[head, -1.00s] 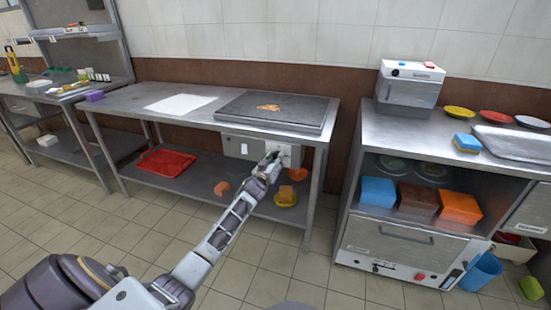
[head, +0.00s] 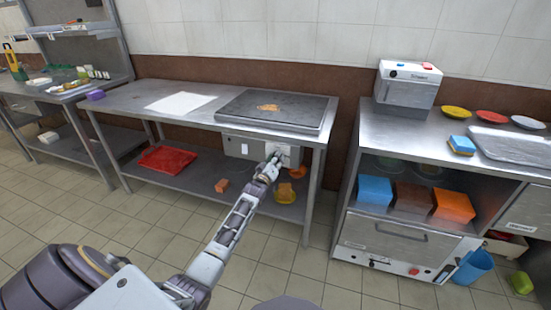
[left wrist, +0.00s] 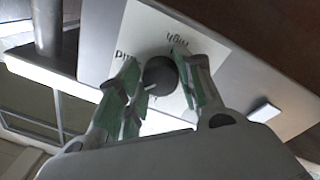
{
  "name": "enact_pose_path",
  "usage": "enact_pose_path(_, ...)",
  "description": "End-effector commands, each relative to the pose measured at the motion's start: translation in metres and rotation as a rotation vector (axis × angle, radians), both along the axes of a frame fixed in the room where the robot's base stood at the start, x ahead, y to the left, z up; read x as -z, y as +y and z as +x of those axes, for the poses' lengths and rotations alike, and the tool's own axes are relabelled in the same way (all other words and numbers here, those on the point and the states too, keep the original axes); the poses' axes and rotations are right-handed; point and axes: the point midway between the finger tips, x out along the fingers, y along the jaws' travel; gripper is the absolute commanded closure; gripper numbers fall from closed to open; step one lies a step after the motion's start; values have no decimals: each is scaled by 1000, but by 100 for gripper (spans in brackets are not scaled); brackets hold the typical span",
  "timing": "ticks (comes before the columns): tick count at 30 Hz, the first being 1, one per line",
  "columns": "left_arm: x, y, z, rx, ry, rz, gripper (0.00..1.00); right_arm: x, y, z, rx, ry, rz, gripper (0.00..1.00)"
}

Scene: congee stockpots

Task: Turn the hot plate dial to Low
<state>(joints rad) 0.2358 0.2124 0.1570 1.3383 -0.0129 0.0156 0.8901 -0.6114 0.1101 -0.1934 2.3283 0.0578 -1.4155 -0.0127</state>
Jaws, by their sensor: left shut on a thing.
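The hot plate (head: 240,103) is a dark slab on the steel table, with an orange-brown patch on top. Its control panel (head: 232,146) hangs under the table's front edge. The dial (left wrist: 158,72) is a round black knob with a white mark, on a white label plate (left wrist: 205,50) in the left wrist view. The words "High" and "Mid" show upside down; the lower label area is hidden by the fingers. My left gripper (head: 272,160) is at the panel, its green-padded fingers (left wrist: 160,80) shut on the dial from both sides. My right gripper is out of view.
A small white switch (head: 244,148) sits on the panel beside the dial. A red tray (head: 166,160) and sponge-like blocks lie on the shelf below. A steel counter (head: 400,127) with a white appliance (head: 407,88) stands to the right. The floor in front is clear.

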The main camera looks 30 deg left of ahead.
Motion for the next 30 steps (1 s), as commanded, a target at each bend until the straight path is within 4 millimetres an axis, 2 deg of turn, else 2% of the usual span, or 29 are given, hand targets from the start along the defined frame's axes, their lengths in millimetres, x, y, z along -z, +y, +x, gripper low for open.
enact_pose_path(15, -1, 0, 0, -2, -94, -400, 88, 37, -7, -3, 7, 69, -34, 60)
enact_pose_path(24, 0, -1, 0, -1, -140, -590, 88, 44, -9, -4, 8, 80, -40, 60)
enact_pose_path(30, 0, -1, 0, 0, -154, -647, 88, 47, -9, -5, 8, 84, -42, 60)
